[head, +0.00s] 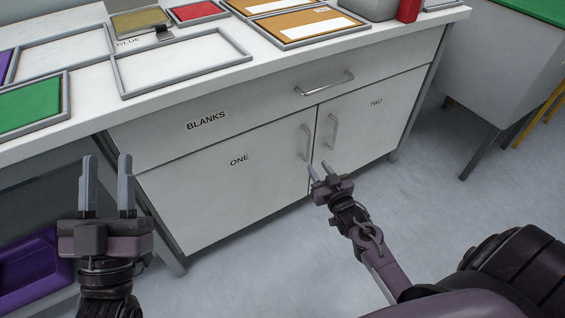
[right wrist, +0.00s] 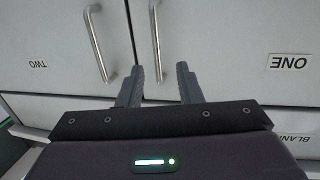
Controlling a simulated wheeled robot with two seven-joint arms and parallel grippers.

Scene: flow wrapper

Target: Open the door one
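Door one (head: 222,190) is a white cabinet door labelled ONE, closed, on the left under the BLANKS drawer. Its upright metal handle (head: 304,143) is near its right edge. In the right wrist view, which is upside down, the handle (right wrist: 156,42) stands between the lines of my fingers, beyond their tips. My right gripper (head: 320,170) is open and empty, just in front of the doors and below the handle; I see no contact. My left gripper (head: 106,172) is open and empty, left of door one.
Door two (head: 372,120), closed, is beside door one, with its own handle (head: 332,131). The BLANKS drawer (head: 270,98) above is closed and has a bar handle (head: 325,84). Trays and frames lie on the counter. A purple bin (head: 30,270) is at lower left. The floor in front is clear.

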